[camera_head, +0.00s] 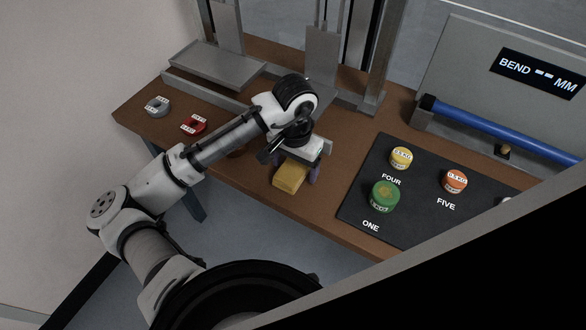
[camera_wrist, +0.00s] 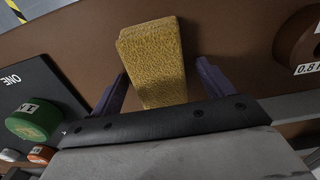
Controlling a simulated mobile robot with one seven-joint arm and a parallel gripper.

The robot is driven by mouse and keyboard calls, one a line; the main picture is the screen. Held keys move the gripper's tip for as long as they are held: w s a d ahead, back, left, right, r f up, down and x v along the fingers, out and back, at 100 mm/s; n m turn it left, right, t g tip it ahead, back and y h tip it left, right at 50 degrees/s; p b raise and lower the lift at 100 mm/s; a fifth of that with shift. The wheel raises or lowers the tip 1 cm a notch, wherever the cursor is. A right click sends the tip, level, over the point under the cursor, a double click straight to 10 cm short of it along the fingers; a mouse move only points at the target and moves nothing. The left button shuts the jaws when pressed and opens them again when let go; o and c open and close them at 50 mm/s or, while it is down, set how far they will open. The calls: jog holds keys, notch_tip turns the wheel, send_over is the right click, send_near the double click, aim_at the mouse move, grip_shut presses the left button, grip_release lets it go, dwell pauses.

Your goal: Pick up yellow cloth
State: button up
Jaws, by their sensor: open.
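The yellow cloth (camera_head: 289,176) is a folded, block-like piece on the brown table near its front edge. In the wrist view the cloth (camera_wrist: 155,60) is in the upper middle, with a rough, textured surface. My gripper (camera_head: 297,168) is over the cloth in the head view. In the wrist view my gripper (camera_wrist: 160,88) is open, with one purple finger on each side of the cloth's near part. A gap shows between the cloth and each finger. The cloth's lower end is hidden behind the gripper body.
On the brown table (camera_head: 240,177), a black mat (camera_head: 415,214) to the right holds green (camera_head: 382,197), yellow (camera_head: 401,157) and orange (camera_head: 454,181) weights. Red (camera_head: 193,125) and grey (camera_head: 157,106) weights lie at left. A metal frame (camera_head: 322,55) stands behind. A brown weight (camera_wrist: 300,40) shows at right in the wrist view.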

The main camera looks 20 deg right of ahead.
jog(key=c, duration=1.1)
jog(key=shift+r, duration=0.15)
notch_tip(320, 180, up, 20)
jog(key=shift+f, duration=0.1)
jog(key=o, duration=0.3)
jog(key=shift+c, duration=0.8)
